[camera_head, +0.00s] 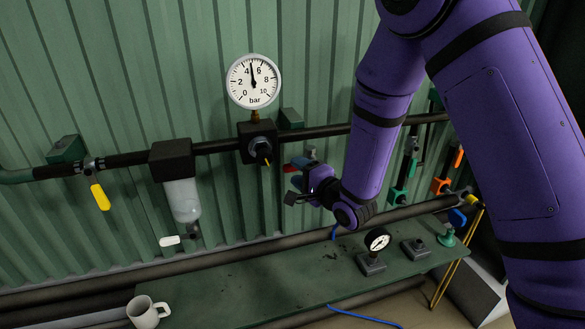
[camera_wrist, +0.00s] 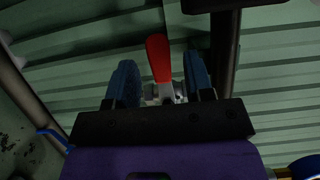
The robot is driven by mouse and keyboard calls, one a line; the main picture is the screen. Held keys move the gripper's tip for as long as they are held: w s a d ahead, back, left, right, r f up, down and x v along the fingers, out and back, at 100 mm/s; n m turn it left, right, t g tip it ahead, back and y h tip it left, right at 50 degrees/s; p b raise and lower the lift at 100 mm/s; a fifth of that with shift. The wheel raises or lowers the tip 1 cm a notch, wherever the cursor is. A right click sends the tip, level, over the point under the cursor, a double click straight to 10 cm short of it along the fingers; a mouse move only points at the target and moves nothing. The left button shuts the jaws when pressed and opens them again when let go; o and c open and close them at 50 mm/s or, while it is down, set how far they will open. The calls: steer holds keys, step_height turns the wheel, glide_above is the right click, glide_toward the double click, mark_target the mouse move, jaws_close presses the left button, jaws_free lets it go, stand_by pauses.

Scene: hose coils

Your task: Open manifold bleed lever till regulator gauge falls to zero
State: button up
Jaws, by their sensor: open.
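The round white regulator gauge (camera_head: 253,81) stands above the black regulator (camera_head: 258,142) on the wall pipe. Its needle points almost straight up, close to 5 bar. A red lever (camera_wrist: 158,58) on a silver valve body (camera_wrist: 165,93) shows in the wrist view, between the two blue fingers of my gripper (camera_wrist: 161,68). The fingers are open, with gaps on both sides of the lever. In the head view my gripper (camera_head: 298,180) is right of the regulator, just below the pipe; a bit of red shows there, and the valve is mostly hidden.
A yellow lever (camera_head: 99,196) hangs at the pipe's left, and a white lever (camera_head: 170,240) sits under the filter bowl (camera_head: 183,199). The green bench (camera_head: 240,285) below holds a mug (camera_head: 147,312) and a small gauge (camera_head: 377,240). Colored fittings hang at right.

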steer(key=shift+x, duration=1.5)
jaws_close()
steer(key=shift+f, duration=0.1)
steer(key=shift+w+d+f+n+g+h, duration=0.1)
steer(key=shift+d+f+n+g+h, duration=0.25)
steer(key=shift+f+n+h, duration=0.7)
steer(key=shift+w+d+f+n+g+h, duration=0.15)
steer(key=shift+d+f+n+h, duration=0.3)
steer(key=shift+n, duration=1.25)
steer(key=shift+w+d+f+n+g+h, duration=0.1)
steer(key=shift+d+f+n+g+h, duration=0.25)
steer(key=shift+f+n+h, duration=0.7)
steer(key=shift+r+n+y, duration=0.2)
steer(key=shift+n+y, duration=0.2)
steer(key=shift+y, duration=0.05)
